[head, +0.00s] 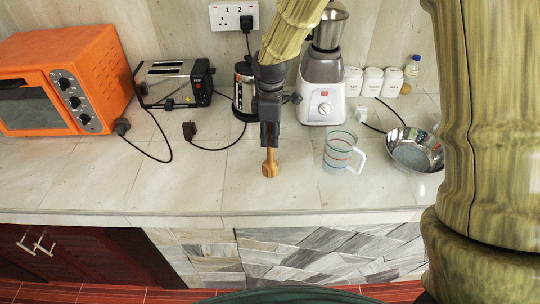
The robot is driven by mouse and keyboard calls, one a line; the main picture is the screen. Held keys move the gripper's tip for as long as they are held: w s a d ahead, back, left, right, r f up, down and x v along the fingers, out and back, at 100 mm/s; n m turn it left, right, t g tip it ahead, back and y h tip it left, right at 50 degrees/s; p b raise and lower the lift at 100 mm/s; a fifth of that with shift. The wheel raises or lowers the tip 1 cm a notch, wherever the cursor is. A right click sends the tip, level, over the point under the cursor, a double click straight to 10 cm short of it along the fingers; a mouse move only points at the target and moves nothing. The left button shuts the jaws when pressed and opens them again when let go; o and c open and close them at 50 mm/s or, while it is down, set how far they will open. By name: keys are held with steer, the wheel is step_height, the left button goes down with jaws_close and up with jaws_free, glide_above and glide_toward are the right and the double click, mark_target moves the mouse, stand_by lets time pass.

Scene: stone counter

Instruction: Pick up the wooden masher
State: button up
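The wooden masher (270,169) is upright at the middle of the stone counter (215,185), its round brown head at the bottom. My gripper (270,143) points down directly over it, with the fingertips at the upper part of the masher. The top of the handle is hidden by the fingers. I cannot tell whether the fingers are closed on the handle or only around it. I also cannot tell whether the head touches the counter.
A clear striped jug (338,152) stands just right of the masher, with a metal bowl (414,150) beyond. Behind are a white blender (322,92), a kettle (243,90), a toaster (172,84) and an orange oven (65,80). Loose cables lie left. The counter's front is clear.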

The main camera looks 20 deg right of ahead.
jaws_close()
steer(key=shift+r, duration=0.2)
